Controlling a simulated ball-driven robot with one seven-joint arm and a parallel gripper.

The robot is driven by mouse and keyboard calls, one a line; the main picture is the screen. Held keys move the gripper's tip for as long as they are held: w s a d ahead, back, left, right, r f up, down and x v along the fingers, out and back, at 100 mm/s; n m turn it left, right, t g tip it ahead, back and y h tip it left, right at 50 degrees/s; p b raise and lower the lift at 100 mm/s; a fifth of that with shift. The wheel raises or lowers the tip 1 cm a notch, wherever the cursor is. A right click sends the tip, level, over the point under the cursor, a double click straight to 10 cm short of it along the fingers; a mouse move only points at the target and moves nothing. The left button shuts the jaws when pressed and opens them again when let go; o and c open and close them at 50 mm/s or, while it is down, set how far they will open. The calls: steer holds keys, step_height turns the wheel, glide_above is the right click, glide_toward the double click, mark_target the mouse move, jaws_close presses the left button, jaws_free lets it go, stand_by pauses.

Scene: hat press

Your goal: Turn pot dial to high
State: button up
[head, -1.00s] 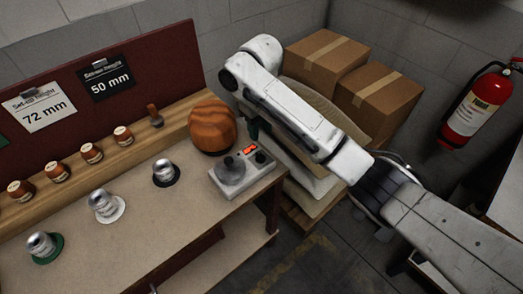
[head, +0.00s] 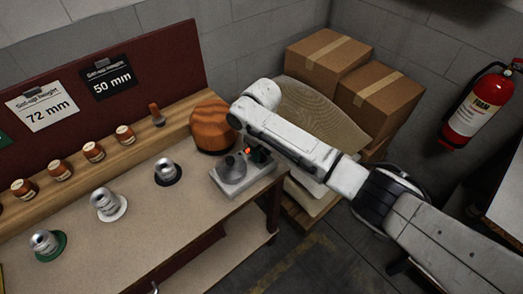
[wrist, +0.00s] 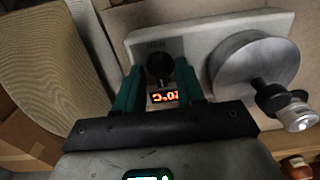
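The pot unit is a pale grey box (head: 235,187) on the right end of the bench, with a round grey metal pot (head: 231,166) on it. In the wrist view, the pot (wrist: 240,75) lies right of my gripper. The black dial (wrist: 160,68) stands on the box beside a lit orange display (wrist: 163,96), whose digits appear upside down. My gripper (wrist: 159,70) has its two teal fingers apart, one on each side of the dial, with narrow gaps seeming to show. In the head view my arm and gripper (head: 259,154) mostly hide the dial.
A wooden hat block (head: 212,127) stands just behind the box. Cardboard boxes (head: 325,58) and sacks are right of the bench.

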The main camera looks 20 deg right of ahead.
steer(key=shift+c, duration=0.4)
jaws_close()
